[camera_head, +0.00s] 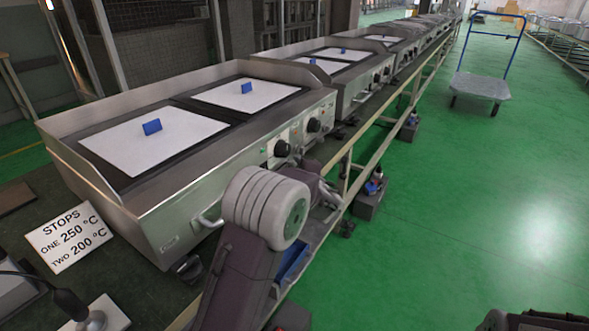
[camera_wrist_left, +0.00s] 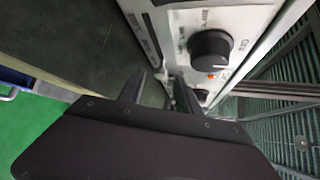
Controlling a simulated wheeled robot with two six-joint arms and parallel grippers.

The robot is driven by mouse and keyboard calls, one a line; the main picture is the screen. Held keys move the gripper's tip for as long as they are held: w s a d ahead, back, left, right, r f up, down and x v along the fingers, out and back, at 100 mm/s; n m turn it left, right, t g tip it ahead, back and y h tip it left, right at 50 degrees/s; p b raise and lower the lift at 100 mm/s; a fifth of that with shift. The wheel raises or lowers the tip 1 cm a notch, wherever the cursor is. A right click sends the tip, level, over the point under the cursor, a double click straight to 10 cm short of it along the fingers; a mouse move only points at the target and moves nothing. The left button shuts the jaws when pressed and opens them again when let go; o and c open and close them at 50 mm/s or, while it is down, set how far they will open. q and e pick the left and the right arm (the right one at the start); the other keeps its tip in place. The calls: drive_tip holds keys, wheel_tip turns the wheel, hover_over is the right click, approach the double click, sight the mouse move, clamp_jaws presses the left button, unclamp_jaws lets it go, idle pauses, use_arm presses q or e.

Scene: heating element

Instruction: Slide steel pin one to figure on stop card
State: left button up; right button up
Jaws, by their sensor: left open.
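The stop card (camera_head: 70,236) lies at the left in the head view and reads STOPS, ONE 250 °C, TWO 200 °C. The steel griddle (camera_head: 190,205) has two black knobs on its front panel: the nearer knob (camera_head: 281,148) and the farther knob (camera_head: 314,125). My left gripper (camera_wrist_left: 160,90) is open and empty beside the panel in the wrist view. A large black knob (camera_wrist_left: 210,50) with a printed scale is right of and above its fingers; a second dark knob (camera_wrist_left: 200,96) shows lower.
White sheets with blue blocks (camera_head: 152,127) lie on the griddle plates. A handle (camera_head: 208,219) sticks out from the griddle's front. More griddles (camera_head: 345,75) line the bench behind. A blue-framed trolley (camera_head: 482,86) stands on the open green floor at right.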

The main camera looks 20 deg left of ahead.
sight(293, 164)
use_arm(q)
drive_tip(key=shift+x, duration=1.4)
clamp_jaws()
